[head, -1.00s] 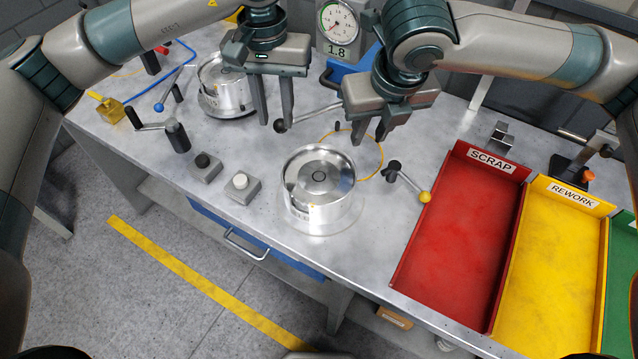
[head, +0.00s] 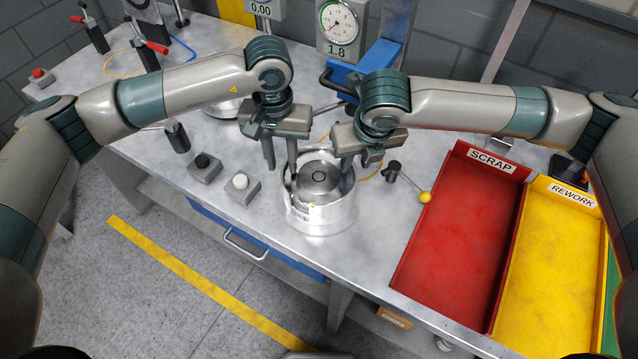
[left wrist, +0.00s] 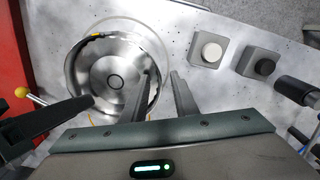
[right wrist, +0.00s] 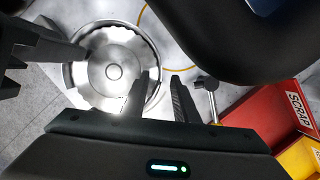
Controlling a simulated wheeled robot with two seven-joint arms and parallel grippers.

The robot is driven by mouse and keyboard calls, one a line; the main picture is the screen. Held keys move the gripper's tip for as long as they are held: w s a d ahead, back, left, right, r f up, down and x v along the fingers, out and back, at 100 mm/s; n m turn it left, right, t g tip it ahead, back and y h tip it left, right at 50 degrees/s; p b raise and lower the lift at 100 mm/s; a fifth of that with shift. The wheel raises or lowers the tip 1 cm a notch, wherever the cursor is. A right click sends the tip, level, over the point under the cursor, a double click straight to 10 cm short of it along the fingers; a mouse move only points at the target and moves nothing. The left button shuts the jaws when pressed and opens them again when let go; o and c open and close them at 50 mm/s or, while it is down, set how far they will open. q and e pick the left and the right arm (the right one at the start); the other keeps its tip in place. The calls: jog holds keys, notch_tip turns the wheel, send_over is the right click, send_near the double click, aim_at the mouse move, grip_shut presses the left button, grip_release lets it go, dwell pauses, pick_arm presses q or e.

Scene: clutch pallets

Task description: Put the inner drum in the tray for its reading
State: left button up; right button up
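My right gripper (head: 356,163) is open at the right rim. Contact cannot be told. The red SCRAP tray (head: 426,241) and yellow REWORK tray (head: 515,274) look empty. A green tray edge (head: 610,300) shows.
The gauge (head: 339,22) reads 1.8 on its lower display; another display (head: 262,9) shows 0.00. A yellow-knobbed lever (head: 425,197) stands between drum and SCRAP tray. Black (head: 203,161) and white (head: 240,182) button boxes sit left. A second steel drum (head: 222,106) is partly hidden behind my left arm.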

pick_arm(q)
jog(key=shift+f, duration=0.15)
pick_arm(e)
jog(key=shift+f, duration=0.1)
pick_arm(q)
grip_shut()
pick_arm(e)
grip_shut()
dwell(1.0)
pick_arm(q)
jog(key=shift+w+r, duration=0.15)
jog(key=shift+r, duration=0.05)
pick_arm(e)
jog(key=shift+w+a+r, duration=0.1)
jog(key=shift+w+r, duration=0.1)
jog(key=shift+w, duration=0.05)
